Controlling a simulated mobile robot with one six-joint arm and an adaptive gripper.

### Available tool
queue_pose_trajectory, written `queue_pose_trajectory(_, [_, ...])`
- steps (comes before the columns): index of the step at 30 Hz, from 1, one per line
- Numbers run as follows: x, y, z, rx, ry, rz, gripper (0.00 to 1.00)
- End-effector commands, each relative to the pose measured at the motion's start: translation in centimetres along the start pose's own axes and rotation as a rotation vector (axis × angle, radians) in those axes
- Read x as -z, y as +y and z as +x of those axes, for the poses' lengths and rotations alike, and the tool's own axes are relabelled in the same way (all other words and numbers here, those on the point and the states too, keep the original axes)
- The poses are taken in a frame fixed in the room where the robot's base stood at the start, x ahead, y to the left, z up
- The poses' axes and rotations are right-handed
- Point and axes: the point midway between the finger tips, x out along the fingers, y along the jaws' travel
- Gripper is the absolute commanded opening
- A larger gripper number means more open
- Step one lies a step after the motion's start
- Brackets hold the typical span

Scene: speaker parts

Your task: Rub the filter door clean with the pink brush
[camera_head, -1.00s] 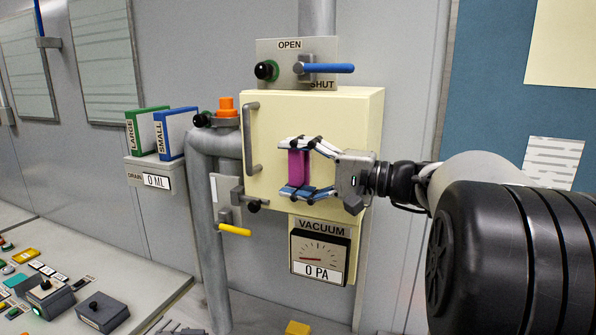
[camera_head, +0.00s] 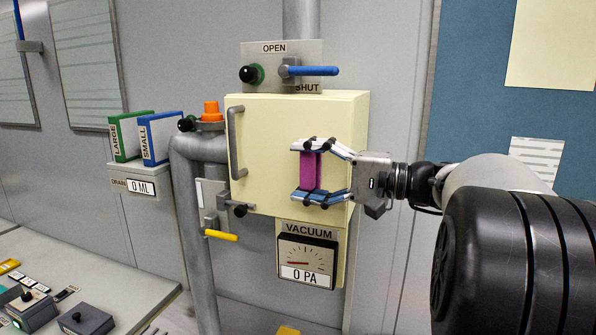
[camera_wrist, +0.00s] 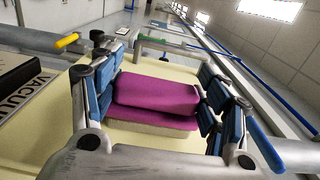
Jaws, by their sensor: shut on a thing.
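The filter door (camera_head: 265,135) is the cream front of a box on the wall, with a grey handle (camera_head: 237,143) at its left edge. It looks shut. My gripper (camera_head: 308,172) is shut on the pink brush (camera_head: 310,170), in front of the door's right half. In the wrist view the brush (camera_wrist: 155,95) sits between the blue finger pads, its beige underside facing the cream surface. The brush seems to be on or very close to the door; contact is not clear. I see no distinct dirt on the door.
Above the door is an OPEN/SHUT plate with a blue lever (camera_head: 308,70). A vacuum gauge (camera_head: 306,258) reading 0 PA hangs below. A grey pipe with an orange cap (camera_head: 211,110) and a yellow-handled valve (camera_head: 221,235) stand left. Green and blue binders (camera_head: 160,138) sit further left.

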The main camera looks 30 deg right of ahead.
Motion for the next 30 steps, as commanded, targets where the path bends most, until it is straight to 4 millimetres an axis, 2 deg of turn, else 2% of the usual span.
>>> queue_pose_trajectory(7, [0.3, 0.1, -2.1, -0.001, 0.003, 0.001, 0.38])
queue_pose_trajectory(17, [0.1, -1.4, -2.3, 0.000, 0.002, -0.001, 0.38])
queue_pose_trajectory(23, [0.0, -1.4, -1.7, 0.000, 0.001, 0.000, 0.38])
queue_pose_trajectory(30, [0.1, -1.4, 0.3, 0.000, -0.001, 0.000, 0.38])
